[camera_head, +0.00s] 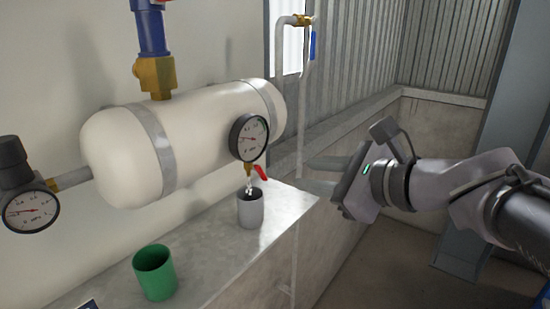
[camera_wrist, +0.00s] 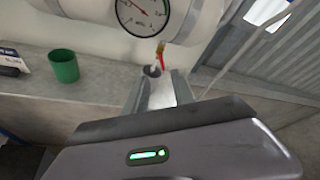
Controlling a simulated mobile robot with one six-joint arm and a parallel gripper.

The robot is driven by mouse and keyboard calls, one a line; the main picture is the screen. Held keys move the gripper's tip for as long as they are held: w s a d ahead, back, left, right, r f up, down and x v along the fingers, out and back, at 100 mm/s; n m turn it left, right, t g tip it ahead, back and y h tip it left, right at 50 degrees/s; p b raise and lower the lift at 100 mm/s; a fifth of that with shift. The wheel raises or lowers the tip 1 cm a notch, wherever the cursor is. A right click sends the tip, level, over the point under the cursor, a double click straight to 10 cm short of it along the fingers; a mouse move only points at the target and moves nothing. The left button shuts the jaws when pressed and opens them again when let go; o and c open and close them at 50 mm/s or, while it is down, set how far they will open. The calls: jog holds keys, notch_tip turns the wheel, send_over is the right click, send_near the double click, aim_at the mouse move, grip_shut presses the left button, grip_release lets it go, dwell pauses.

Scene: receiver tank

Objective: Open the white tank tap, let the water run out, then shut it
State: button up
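The white tank (camera_head: 190,140) lies horizontally above a ledge. Its tap has a red handle (camera_head: 261,173) under the tank near the gauge; the handle also shows in the wrist view (camera_wrist: 160,48). A pale stream of water (camera_head: 249,186) falls from the tap's brass outlet into a grey cup (camera_head: 250,210) standing upright below it. My gripper (camera_head: 320,175) is to the right of the tap and cup, apart from both. Its two fingers are spread with nothing visible between them. In the wrist view the fingers (camera_wrist: 158,92) point toward the cup and tap.
A green cup (camera_head: 155,272) stands on the ledge (camera_head: 215,255) at front left. A round gauge (camera_head: 249,138) hangs on the tank beside the tap. Another gauge (camera_head: 31,207) is at far left. A pipe with a blue-handled valve (camera_head: 313,45) rises behind. Floor at right is clear.

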aim_at(261, 169)
jog(key=x, duration=1.4)
jog(key=shift+w+f+p, duration=0.1)
jog(key=shift+w+p, duration=0.15)
jog(key=shift+p, duration=0.05)
jog(key=shift+w+a, duration=0.1)
jog(key=shift+a, duration=0.05)
jog(key=shift+c, duration=0.2)
grip_shut()
